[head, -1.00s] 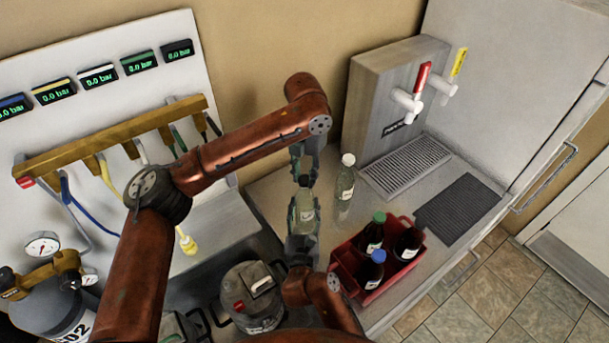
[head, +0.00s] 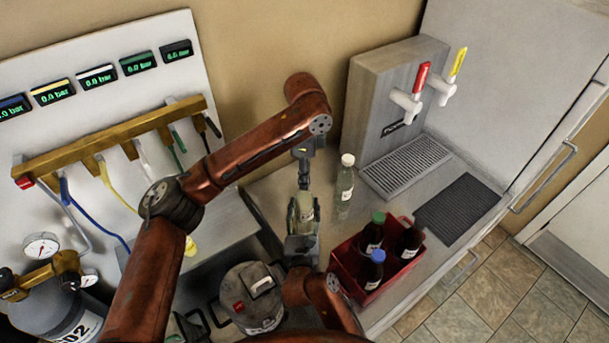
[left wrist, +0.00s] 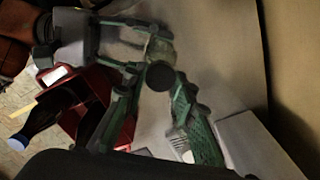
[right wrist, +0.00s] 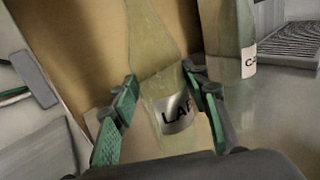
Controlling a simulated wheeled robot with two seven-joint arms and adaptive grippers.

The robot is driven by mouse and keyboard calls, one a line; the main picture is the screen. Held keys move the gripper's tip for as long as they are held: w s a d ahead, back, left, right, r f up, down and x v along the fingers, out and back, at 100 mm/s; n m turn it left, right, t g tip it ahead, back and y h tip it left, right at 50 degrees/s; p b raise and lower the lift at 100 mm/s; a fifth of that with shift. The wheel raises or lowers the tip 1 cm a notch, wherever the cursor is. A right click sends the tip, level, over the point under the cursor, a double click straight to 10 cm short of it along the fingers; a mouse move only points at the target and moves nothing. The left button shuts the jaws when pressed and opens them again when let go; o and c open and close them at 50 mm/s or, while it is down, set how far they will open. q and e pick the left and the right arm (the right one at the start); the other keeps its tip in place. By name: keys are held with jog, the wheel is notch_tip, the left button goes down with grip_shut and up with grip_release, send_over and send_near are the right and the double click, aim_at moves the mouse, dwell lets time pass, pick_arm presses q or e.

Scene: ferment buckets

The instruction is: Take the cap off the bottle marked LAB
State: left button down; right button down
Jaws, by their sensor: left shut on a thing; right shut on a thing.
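The bottle marked LAB (head: 305,212) is pale, see-through and roughly upright above the counter. Its label (right wrist: 178,115) faces the right wrist camera. My right gripper (head: 302,236) is shut around its body, with a finger on each side in the right wrist view (right wrist: 160,105). My left gripper (head: 304,182) comes down from above onto the bottle's top. In the left wrist view its fingers (left wrist: 160,88) close on a dark round cap (left wrist: 160,75). In the head view the fingers mostly hide the cap. I cannot tell whether the cap is still seated on the neck.
A clear bottle with a white cap (head: 344,185) stands just right of the held bottle. A red crate (head: 390,277) with dark bottles is at the front right. A tap tower (head: 385,100) with a drip tray (head: 406,166) stands behind. A grey lidded bucket (head: 252,298) is at the front left.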

pick_arm(q)
jog(key=n, duration=0.4)
pick_arm(e)
jog(key=shift+d+f, duration=0.1)
jog(key=shift+f, duration=0.3)
pick_arm(q)
jog(key=n, duration=0.7)
jog(key=shift+n, duration=0.4)
jog(key=n, duration=0.3)
jog(key=shift+n, duration=0.4)
jog(key=n, duration=0.3)
jog(key=shift+s+n, duration=0.1)
jog(key=shift+n, duration=0.3)
jog(key=n, duration=1)
jog(key=shift+n, duration=0.4)
jog(key=shift+r, duration=0.15)
